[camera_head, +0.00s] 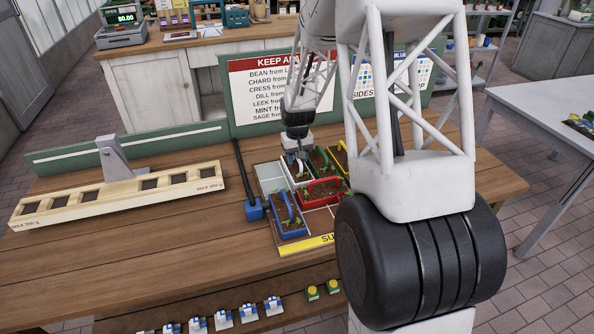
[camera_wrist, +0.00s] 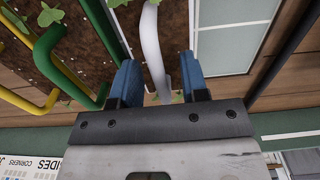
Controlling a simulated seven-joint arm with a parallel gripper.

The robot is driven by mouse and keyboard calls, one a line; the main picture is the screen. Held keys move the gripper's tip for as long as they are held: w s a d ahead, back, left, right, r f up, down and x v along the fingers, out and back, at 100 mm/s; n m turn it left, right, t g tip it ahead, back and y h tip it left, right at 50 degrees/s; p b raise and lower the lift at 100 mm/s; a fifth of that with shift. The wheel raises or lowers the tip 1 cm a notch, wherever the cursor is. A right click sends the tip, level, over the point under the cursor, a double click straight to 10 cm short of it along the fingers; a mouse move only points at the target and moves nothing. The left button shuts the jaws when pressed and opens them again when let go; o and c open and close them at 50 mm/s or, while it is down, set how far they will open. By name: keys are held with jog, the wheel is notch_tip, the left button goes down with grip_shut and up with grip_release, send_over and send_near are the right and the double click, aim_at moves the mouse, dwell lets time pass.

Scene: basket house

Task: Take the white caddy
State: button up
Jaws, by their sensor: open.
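The white caddy (camera_head: 303,178) holds soil and seedlings and stands on the marked board (camera_head: 270,172), partly hidden under my gripper (camera_head: 297,157) in the head view. In the wrist view, its white arched handle (camera_wrist: 152,45) runs between the two blue fingertips of my gripper (camera_wrist: 159,68). The fingers are apart, with a gap showing on each side of the handle. The caddy's soil shows beyond the fingertips.
A red caddy (camera_head: 325,184) and a blue caddy (camera_head: 289,226) stand nearer on the board. Green and yellow handles (camera_wrist: 48,60) are close by on the left in the wrist view. A wooden balance beam (camera_head: 120,200) lies to the left. A sign panel (camera_head: 262,92) stands behind.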

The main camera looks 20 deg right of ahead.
grip_shut()
jog(key=shift+r, duration=0.1)
dwell(0.6)
jog(key=shift+r, duration=4.95)
